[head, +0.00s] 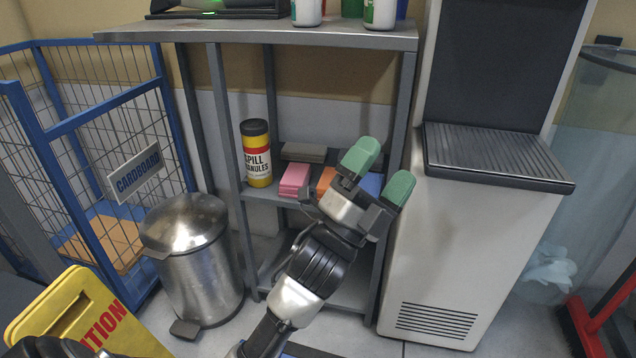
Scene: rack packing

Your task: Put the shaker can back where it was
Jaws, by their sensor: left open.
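The shaker can (256,154) is yellow with a black lid and a red and white band lettered "SPILL GRANULES". It stands upright on the left end of the middle shelf of the grey rack (262,194). My left gripper (380,171) is open, with green fingertips, in front of the right part of that shelf. My right gripper is not in view.
Pink (294,179), grey (303,152), orange (325,181) and blue (370,184) items share the shelf, partly behind my gripper. A steel bin (192,262), blue cage (62,130) and yellow sign (75,310) stand left. A grey-white machine (470,245) stands right.

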